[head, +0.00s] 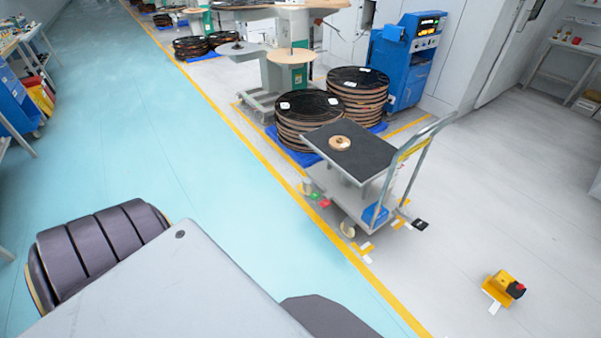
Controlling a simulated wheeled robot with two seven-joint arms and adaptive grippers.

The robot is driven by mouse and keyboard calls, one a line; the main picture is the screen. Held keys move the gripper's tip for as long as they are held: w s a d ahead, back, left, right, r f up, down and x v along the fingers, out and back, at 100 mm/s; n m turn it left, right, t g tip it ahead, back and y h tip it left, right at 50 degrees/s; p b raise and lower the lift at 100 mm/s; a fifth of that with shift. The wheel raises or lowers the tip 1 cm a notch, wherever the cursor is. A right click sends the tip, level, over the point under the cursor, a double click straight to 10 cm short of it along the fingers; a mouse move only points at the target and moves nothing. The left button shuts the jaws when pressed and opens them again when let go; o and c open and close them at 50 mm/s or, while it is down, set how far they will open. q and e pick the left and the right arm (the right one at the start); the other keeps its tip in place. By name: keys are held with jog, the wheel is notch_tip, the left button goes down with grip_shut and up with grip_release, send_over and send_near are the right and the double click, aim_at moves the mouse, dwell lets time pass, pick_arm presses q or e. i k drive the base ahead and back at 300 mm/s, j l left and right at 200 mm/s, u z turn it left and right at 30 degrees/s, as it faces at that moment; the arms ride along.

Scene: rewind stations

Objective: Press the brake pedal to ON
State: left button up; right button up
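A platform cart (348,150) with a dark top and a grey handle stands at the middle right. Low at its left end are a small green pedal (314,196) and a small red pedal (324,203), close to the floor. A black pedal-like piece (420,225) sticks out low at its right side. I cannot tell from here which of these is the brake pedal or whether it is on or off. Neither of my grippers is in view.
A yellow block with a red button (503,288) sits on the floor at right. Stacked reels (308,118) on blue pallets stand behind the cart, beside a blue cabinet (405,60). A yellow line (285,180) borders the clear turquoise floor (150,130).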

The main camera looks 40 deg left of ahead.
aim_at(317, 197)
jog(key=u, duration=1.1)
jog(key=i+j+z, duration=0.2)
jog(key=i+j, duration=0.35)
jog(key=j, duration=0.1)
